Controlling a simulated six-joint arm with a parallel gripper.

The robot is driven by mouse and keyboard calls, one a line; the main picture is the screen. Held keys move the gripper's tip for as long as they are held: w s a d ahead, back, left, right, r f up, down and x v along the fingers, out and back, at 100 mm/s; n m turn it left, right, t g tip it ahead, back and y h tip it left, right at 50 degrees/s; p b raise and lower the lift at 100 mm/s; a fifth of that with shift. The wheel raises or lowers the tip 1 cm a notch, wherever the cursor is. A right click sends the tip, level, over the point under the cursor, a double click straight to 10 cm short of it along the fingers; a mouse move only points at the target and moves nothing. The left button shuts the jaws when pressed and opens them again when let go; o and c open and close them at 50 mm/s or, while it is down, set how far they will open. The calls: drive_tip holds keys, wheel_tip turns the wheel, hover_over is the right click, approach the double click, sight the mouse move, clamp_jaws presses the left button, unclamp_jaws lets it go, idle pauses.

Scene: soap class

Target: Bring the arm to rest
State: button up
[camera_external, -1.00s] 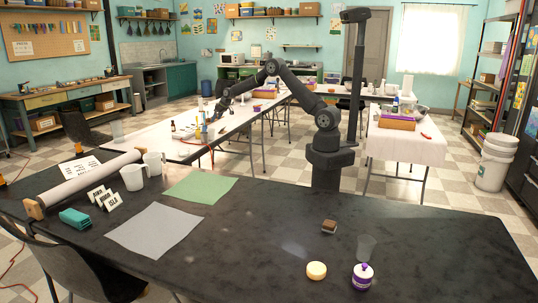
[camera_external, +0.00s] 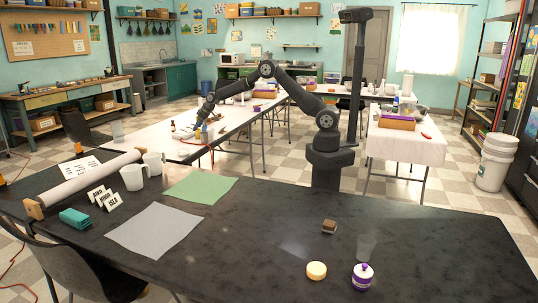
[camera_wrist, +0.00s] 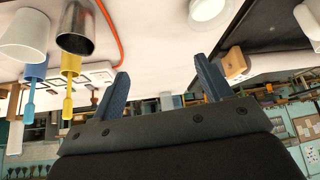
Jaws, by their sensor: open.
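My dark arm (camera_external: 292,84) stands on its black base beyond the black table and bends over to the left. My gripper (camera_external: 199,121) is small in the external view, above or beside the white table on the left. In the wrist view my gripper (camera_wrist: 161,66) shows two blue-grey fingers spread apart with nothing between them. The wrist picture appears upside down, with the white table surface (camera_wrist: 160,30) along its top.
Near my gripper in the wrist view are a metal cup (camera_wrist: 75,30), a white cup (camera_wrist: 25,35), a yellow-handled tool (camera_wrist: 70,66) and an orange cord (camera_wrist: 110,28). The black table (camera_external: 270,240) holds a green sheet (camera_external: 201,188), a grey sheet (camera_external: 152,229) and a purple-lidded jar (camera_external: 362,277).

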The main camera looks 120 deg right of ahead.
drive_tip(key=w+a+n+y, duration=0.1)
drive_tip(key=w+a+n, duration=0.1)
drive_tip(key=w+a, duration=0.8)
drive_tip(key=a, duration=0.3)
drive_tip(key=shift+w+a+n+t, duration=0.15)
drive_tip(key=shift+a+n+t, duration=0.15)
drive_tip(key=shift+o, duration=0.4)
